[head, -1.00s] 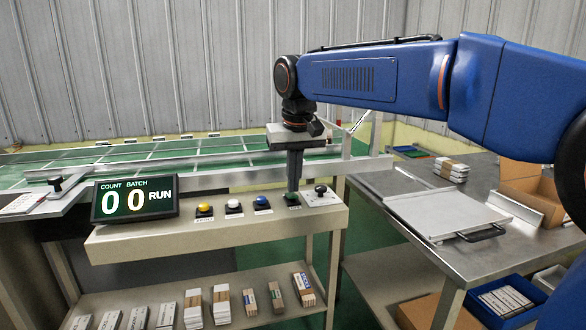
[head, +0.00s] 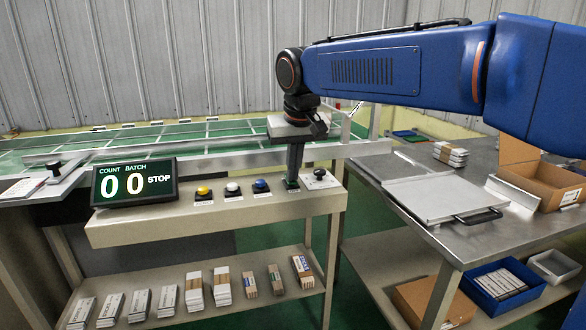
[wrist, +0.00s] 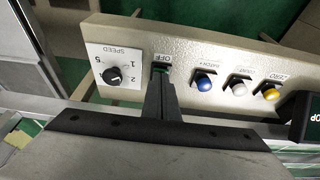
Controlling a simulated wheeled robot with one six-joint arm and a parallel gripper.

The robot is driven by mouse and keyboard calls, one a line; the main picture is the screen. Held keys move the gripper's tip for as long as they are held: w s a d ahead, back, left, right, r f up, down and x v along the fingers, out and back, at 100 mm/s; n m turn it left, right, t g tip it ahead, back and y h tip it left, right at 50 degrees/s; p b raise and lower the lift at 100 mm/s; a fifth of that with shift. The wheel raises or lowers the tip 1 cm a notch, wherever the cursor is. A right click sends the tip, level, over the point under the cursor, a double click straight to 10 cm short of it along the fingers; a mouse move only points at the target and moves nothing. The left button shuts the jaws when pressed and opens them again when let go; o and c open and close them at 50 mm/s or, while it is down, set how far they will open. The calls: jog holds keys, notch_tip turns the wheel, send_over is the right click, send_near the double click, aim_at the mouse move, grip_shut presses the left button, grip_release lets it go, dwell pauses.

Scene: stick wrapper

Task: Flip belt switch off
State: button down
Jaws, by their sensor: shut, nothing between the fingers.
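In the wrist view the gripper tips (wrist: 160,75) also lie over the switch. The display (head: 134,183) reads COUNT 0, BATCH 0 and STOP.
Yellow (head: 203,191), white (head: 233,188) and blue (head: 261,187) buttons stand left of the switch. The speed knob (head: 320,174) is close on its right. Wrapped stick bundles lie on the shelf below. A metal table (head: 400,190) with a cardboard box (head: 545,180) is at right.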

jog(key=shift+w, duration=0.2)
jog(key=shift+w+a+r, duration=0.2)
jog(key=shift+w, duration=0.3)
jog(key=shift+r, duration=0.1)
jog(key=shift+r, duration=0.2)
jog(key=v, duration=0.3)
jog(key=shift+w+r, duration=0.1)
jog(key=shift+r, duration=0.35)
jog(key=s+d+r, duration=0.1)
jog(key=s+r, duration=0.4)
jog(key=r, duration=0.2)
jog(key=shift+s+d+r, duration=0.25)
jog(key=shift+s+r, duration=0.05)
jog(key=shift+r, duration=0.1)
